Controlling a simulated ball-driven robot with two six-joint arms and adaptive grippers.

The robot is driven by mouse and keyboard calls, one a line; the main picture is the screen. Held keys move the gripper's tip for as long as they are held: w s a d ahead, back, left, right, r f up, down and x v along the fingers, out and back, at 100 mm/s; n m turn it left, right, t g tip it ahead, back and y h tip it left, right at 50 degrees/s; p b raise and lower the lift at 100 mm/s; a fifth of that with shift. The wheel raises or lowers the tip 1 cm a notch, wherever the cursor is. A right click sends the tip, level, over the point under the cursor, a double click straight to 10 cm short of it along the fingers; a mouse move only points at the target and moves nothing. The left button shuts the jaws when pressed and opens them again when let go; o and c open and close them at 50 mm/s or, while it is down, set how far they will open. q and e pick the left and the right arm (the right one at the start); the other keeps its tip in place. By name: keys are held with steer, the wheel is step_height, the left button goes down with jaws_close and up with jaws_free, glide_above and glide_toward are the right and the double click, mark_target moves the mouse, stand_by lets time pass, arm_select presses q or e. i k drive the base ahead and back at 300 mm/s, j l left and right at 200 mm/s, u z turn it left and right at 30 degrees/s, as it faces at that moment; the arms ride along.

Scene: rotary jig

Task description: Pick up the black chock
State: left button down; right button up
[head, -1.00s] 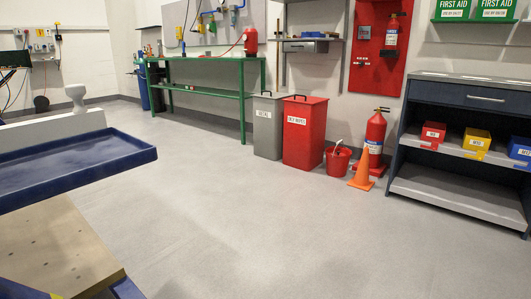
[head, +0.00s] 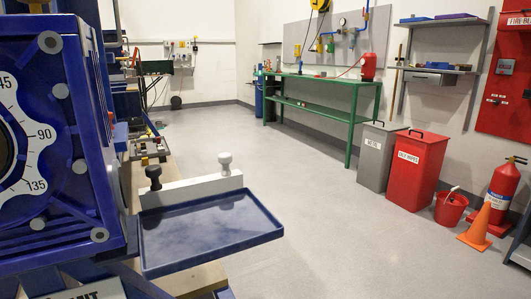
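A black knob-topped piece (head: 153,176), which looks like the black chock, stands upright at the left end of a pale grey bar (head: 190,191) in the head view. Its lower part merges with the bar, so I cannot tell how it is seated. A similar grey knob-topped piece (head: 225,162) stands at the bar's right end. A shallow blue tray (head: 262,238) lies just in front of the bar and looks empty. Neither of my grippers is in view.
The blue rotary jig with a white degree dial (head: 38,135) fills the left side, close to the black piece. A green bench (head: 330,82), grey bin (head: 378,158), red bin (head: 415,172) and orange cone (head: 483,225) line the wall. The middle floor is clear.

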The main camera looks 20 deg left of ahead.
mark_target(162, 158)
steer(key=u, duration=1.55)
steer(key=l+z, duration=0.1)
steer(key=z, duration=0.7)
steer(key=i+l+z, duration=0.15)
steer(key=l, duration=0.35)
steer(key=i+l+z, duration=0.15)
steer(key=l, duration=0.3)
steer(key=i+l+z, duration=0.15)
steer(key=i+l, duration=0.2)
steer(key=i+l+z, duration=0.1)
steer(key=i+l, duration=0.15)
steer(key=l, duration=0.2)
steer(key=i+l+u, duration=0.15)
steer(key=i, duration=0.2)
steer(key=i+l+u, duration=0.15)
steer(key=i, duration=0.25)
steer(key=i+l+u, duration=0.2)
steer(key=i, duration=0.15)
steer(key=i+j+u, duration=0.2)
steer(key=i+u, duration=0.15)
steer(key=i, duration=0.2)
steer(key=i+u, duration=0.35)
steer(key=i, duration=0.25)
steer(key=i+u, duration=0.3)
steer(key=i, duration=2.35)
steer(key=i+u, duration=0.3)
steer(key=i, duration=0.2)
steer(key=i+l+u, duration=0.25)
steer(key=i, duration=0.2)
steer(key=j, duration=0.1)
